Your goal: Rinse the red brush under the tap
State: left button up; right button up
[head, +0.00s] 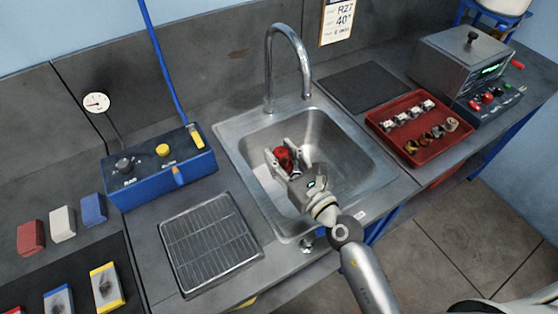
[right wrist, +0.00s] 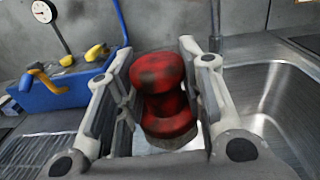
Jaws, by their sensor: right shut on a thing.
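The red brush (head: 284,158) is between the fingers of my right gripper (head: 282,161), over the left part of the sink basin. In the right wrist view, the brush (right wrist: 163,95) is a red, waisted piece with dark smudges, and my right gripper (right wrist: 160,85) is shut on it. The curved metal tap (head: 272,62) rises behind the sink (head: 375,165). The gripper is in front of the tap and lower than its spout. My left gripper is not in view.
A blue box with knobs (head: 200,165) and a metal drain grid (head: 210,240) lie left of the sink. A red tray (head: 412,150) of small parts and a grey instrument (head: 455,65) stand right. A dark mat (head: 365,85) lies clear behind the sink's right side.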

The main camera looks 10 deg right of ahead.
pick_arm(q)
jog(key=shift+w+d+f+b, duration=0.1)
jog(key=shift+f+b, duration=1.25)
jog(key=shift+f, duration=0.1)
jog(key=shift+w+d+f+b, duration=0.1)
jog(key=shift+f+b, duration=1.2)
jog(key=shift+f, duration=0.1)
pick_arm(e)
jog(key=w+d+f, duration=0.2)
jog(key=w+d, duration=0.5)
jog(key=w, duration=0.3)
jog(key=shift+f, duration=0.2)
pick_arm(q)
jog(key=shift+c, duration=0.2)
